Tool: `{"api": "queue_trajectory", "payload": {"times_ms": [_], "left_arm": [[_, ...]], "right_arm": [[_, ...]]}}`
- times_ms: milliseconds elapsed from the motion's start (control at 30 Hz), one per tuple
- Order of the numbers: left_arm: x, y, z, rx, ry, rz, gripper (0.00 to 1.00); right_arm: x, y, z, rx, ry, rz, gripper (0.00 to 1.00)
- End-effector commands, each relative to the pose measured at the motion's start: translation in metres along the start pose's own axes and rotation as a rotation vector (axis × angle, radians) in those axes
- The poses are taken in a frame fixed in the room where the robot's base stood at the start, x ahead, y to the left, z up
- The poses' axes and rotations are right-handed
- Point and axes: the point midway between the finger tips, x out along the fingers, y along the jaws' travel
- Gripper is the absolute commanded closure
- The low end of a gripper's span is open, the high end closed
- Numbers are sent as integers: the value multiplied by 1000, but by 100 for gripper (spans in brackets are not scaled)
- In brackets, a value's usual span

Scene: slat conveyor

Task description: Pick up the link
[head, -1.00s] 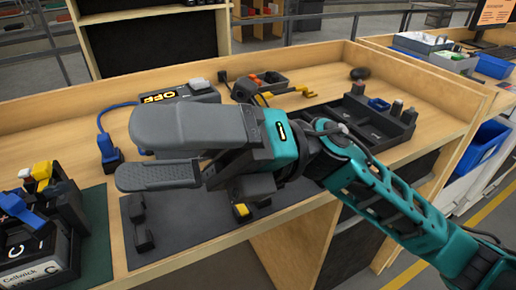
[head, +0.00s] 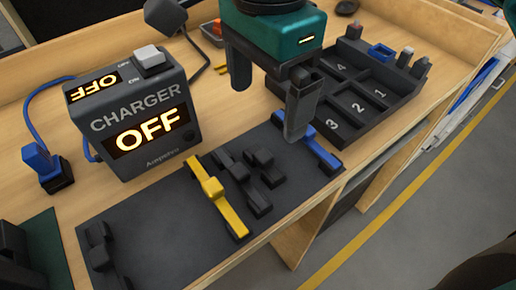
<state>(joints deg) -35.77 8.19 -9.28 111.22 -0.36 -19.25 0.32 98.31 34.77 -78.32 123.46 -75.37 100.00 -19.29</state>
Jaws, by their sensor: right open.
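Several link-like pieces lie on a dark mat (head: 160,238): a yellow slat (head: 217,196), dark pieces (head: 246,184) beside it, a blue slat (head: 318,150) at the mat's right end, and another dark piece (head: 100,248) at the left. I cannot tell which is the link. My right gripper (head: 268,112) comes down from the top, open and empty, fingers pointing down. One finger is in front of the blue slat's far end and hides part of it; I cannot tell if they touch. My left gripper is not in view.
A charger box (head: 135,112) reading OFF stands left of the mat. A blue plug (head: 45,165) on a cable is at far left. A dark tray (head: 362,85) with numbered compartments stands at the right. The bench's front edge runs below the mat.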

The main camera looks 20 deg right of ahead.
Motion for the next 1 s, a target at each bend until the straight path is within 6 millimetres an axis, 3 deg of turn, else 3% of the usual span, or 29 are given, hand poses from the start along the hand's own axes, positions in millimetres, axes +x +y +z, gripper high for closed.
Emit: {"api": "queue_trajectory", "payload": {"times_ms": [300,533,800,1000], "left_arm": [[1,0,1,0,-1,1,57],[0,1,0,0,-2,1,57],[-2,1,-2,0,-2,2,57],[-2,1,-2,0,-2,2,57]], "right_arm": [[56,1,1,0,-4,5,0],[73,2,2,-1,-5,7,0],[111,2,4,-1,-6,5,0],[117,2,4,-1,-7,4,0]]}}
